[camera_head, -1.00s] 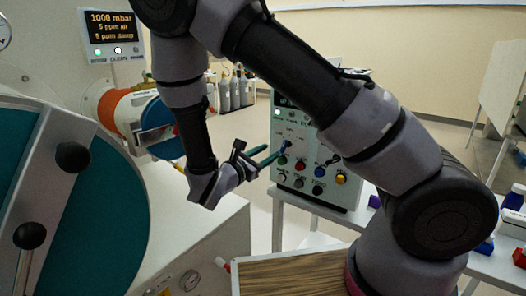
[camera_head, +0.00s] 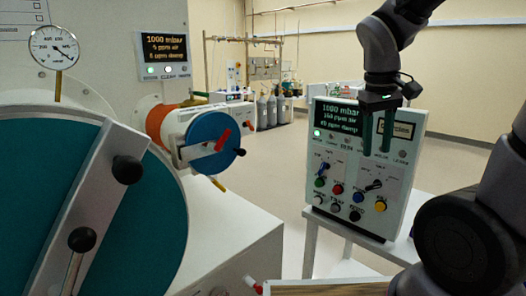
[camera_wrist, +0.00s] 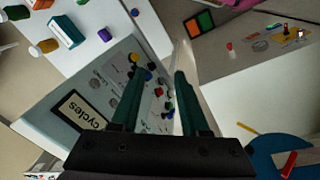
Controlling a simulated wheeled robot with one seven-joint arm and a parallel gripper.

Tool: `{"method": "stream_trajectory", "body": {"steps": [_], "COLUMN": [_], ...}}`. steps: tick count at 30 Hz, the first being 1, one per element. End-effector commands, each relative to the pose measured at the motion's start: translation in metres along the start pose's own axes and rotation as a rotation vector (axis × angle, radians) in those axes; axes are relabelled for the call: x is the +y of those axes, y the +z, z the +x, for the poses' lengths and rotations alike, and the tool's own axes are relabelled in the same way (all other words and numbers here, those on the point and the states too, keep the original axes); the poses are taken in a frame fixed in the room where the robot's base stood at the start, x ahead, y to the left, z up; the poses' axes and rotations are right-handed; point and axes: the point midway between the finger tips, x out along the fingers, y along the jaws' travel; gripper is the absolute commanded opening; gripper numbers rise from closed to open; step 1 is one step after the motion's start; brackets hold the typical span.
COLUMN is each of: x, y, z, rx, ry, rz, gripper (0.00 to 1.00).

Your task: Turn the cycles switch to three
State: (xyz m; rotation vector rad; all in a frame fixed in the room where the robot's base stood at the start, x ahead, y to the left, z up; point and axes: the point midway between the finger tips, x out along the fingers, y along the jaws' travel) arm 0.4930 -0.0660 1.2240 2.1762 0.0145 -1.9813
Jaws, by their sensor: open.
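The control box (camera_head: 358,165) stands on a white table at right in the head view, with a lit display and a "cycles" label (camera_head: 403,131) at its upper right. My gripper (camera_head: 377,152) is open and empty, pointing down before the box's upper part and hiding part of the label. In the wrist view its fingers (camera_wrist: 158,73) partly cover the panel; the label (camera_wrist: 84,110) shows at left.
Coloured buttons (camera_head: 337,189) sit close below the switches. A round teal door with black knobs (camera_head: 127,170) and a blue-capped port (camera_head: 212,143) are at left. Bottles and small boxes (camera_wrist: 65,32) lie on the table beside the control box. Open floor lies between the port and the box.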

Motion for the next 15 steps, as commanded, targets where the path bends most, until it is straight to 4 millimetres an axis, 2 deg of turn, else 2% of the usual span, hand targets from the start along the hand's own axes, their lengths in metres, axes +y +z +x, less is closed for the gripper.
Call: {"method": "stream_trajectory", "body": {"steps": [3,9,12,15], "x": [0.003,0.004,0.004,0.003], "y": [0.006,0.011,0.013,0.014], "z": [-0.035,-0.083,-0.098,-0.103], "rx": [0.161,0.382,0.447,0.472], "ry": [-0.134,-0.291,-0.332,-0.351], "rz": [0.203,0.442,0.505,0.532], "gripper": [0.45,0.45,0.45,0.45]}}
